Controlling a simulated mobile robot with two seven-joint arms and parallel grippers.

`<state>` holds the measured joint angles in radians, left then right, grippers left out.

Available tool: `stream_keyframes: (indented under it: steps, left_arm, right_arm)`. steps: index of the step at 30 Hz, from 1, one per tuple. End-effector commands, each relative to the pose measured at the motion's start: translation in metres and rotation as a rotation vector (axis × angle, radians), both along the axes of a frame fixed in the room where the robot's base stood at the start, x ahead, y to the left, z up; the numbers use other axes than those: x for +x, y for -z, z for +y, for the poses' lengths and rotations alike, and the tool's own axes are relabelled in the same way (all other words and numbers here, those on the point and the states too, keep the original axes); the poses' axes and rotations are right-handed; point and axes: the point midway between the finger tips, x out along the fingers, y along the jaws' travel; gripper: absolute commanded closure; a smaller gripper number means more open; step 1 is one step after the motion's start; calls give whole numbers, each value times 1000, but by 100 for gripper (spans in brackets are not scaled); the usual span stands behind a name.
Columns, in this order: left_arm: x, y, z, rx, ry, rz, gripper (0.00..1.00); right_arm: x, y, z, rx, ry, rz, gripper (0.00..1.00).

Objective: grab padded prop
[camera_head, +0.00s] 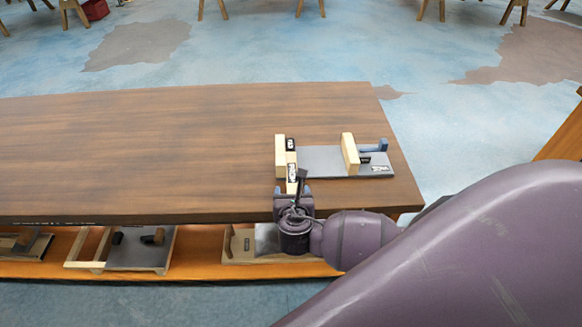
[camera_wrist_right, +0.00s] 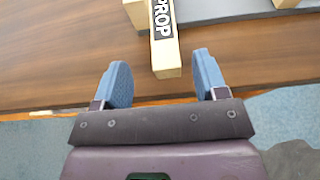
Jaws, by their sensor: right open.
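The padded prop is a pale wooden block (camera_head: 291,172) with a black label, lying near the table's front edge at its right end. In the right wrist view the block (camera_wrist_right: 165,55) reads "PROP", and its near end lies between the tips of my blue fingers. My right gripper (camera_head: 292,188) is open, with one finger on each side of the block's near end; in the wrist view (camera_wrist_right: 160,66) gaps show on both sides. The block's far end meets another pale wooden piece. My left gripper is not in view.
A grey plate (camera_head: 322,161) with upright wooden blocks and a blue-handled part (camera_head: 373,146) sits just beyond the prop. The wooden table (camera_head: 130,150) is bare to the left. A lower shelf (camera_head: 205,265) holds several similar fixtures.

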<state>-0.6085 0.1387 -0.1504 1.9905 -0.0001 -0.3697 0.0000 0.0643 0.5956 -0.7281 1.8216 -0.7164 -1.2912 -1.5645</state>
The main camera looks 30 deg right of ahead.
Motion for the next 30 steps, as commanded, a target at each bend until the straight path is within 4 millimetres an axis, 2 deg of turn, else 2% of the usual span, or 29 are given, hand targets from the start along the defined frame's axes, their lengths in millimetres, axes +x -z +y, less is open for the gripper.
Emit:
stream_keyframes:
  steps: [11, 19, 29, 30]
  left_arm:
    - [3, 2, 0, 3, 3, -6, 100]
    - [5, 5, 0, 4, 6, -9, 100]
    - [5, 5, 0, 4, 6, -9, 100]
    - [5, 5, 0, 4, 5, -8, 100]
  right_arm:
    - [23, 13, -16, 1, -1, -1, 34]
    - [47, 29, -34, 2, -1, 0, 34]
    - [52, 30, -36, 3, -1, 0, 34]
    - [52, 30, -36, 3, -1, 0, 40]
